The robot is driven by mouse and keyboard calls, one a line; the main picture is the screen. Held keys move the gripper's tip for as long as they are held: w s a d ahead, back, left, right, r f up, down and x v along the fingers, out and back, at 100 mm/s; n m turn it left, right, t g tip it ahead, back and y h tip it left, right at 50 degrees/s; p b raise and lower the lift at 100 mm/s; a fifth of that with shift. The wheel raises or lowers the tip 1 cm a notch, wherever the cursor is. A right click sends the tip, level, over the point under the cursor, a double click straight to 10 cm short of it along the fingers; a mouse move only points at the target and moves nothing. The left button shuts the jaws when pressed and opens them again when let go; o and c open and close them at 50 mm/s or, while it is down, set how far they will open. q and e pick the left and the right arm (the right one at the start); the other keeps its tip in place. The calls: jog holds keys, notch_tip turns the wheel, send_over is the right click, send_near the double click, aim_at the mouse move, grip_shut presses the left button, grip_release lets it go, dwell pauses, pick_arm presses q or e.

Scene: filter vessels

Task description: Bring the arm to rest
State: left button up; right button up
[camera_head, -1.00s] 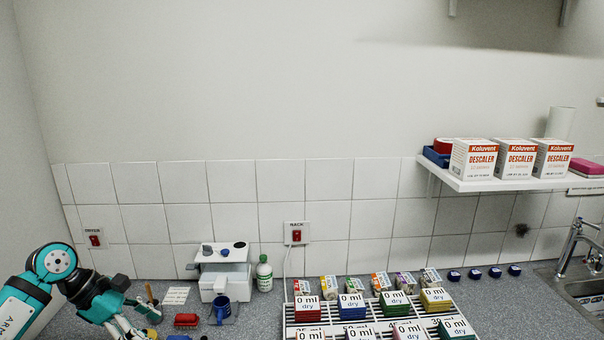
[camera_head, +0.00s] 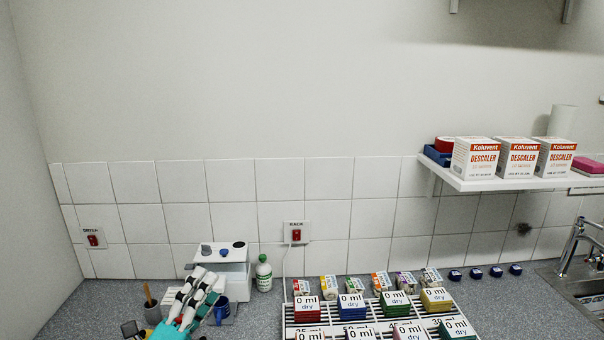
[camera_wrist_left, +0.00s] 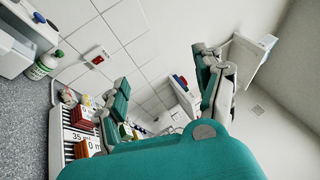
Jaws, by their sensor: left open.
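My left gripper (camera_head: 196,292) rises from the bottom edge of the head view, left of centre. Its white and grey fingers point up and to the right, in front of the white machine (camera_head: 232,276) and beside the blue mug (camera_head: 221,312). In the left wrist view my left gripper (camera_wrist_left: 165,90) has its two fingers spread wide apart, with nothing between them. Only the teal hand end of the left arm shows in the head view; the rest is out of frame. My right gripper is in neither view.
A white rack (camera_head: 289,321) with several "0 ml dry" blocks stands right of the gripper. A green-labelled bottle (camera_head: 264,274) stands beside the machine, and a brush pot (camera_head: 152,312) is left of the gripper. A shelf (camera_head: 480,184) hangs at the right.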

pick_arm(q)
jog(key=s+a+f+n+g+y, duration=0.3)
jog(key=s+a+f+n+y, duration=0.15)
jog(key=f+n, duration=0.4)
jog(key=s+a+f+n+g+y, duration=0.35)
jog(key=s+f+n+y, duration=0.2)
jog(key=f+n, duration=0.3)
jog(key=s+d+f+n+g, duration=0.2)
jog(key=s+f+g, duration=0.1)
jog(key=s, duration=0.4)
jog(key=s+d+f+n+g+h, duration=0.1)
jog(key=s+f+n+g, duration=0.1)
jog(key=s+f+g, duration=0.3)
jog(key=s+d+f+n+g, duration=0.2)
jog(key=s, duration=0.6)
notch_tip(320, 180, down, 29)
jog(key=g+b, duration=0.1)
jog(key=b, duration=0.4)
jog(key=s+a+f+b, duration=0.1)
jog(key=s+f+b, duration=0.1)
jog(key=s+f, duration=0.7)
jog(key=s+a+f+g+b, duration=0.1)
jog(key=s+f+b, duration=0.2)
jog(key=s+f, duration=0.5)
notch_tip(320, 180, down, 6)
jog(key=shift+s+a+f, duration=0.1)
jog(key=shift+s+a, duration=0.25)
jog(key=shift+a, duration=0.05)
